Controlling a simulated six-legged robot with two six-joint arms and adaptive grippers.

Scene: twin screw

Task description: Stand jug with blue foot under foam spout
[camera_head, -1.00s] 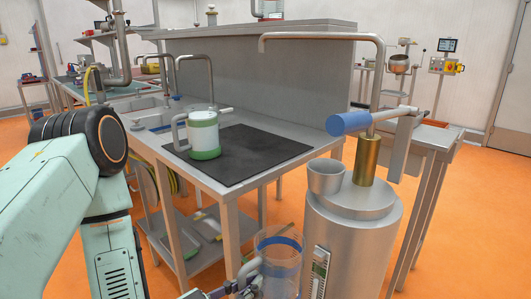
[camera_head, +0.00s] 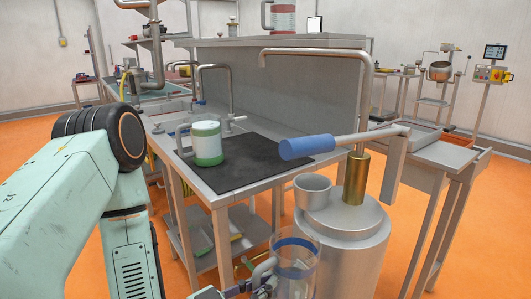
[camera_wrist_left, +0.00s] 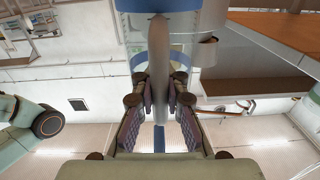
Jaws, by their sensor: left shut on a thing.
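A clear jug with blue bands (camera_head: 294,272) hangs at the bottom edge of the head view, beside the metal tank. My left gripper (camera_head: 262,280) is shut on its grey handle. In the left wrist view the fingers (camera_wrist_left: 160,90) close on both sides of the handle (camera_wrist_left: 158,50), with a blue band (camera_wrist_left: 198,82) behind. The jug's lower end is cut off in the head view. A tall bent pipe (camera_head: 364,95) rises from the tank; its spout end points down above the dark mat. I cannot tell which spout is the foam one. My right gripper is not in view.
A green-footed jug (camera_head: 207,145) stands on the dark mat (camera_head: 250,168) on the steel table. A blue-handled lever (camera_head: 308,146) juts out above the tank (camera_head: 342,245), which bears a metal cup (camera_head: 312,189). The front of the mat is clear.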

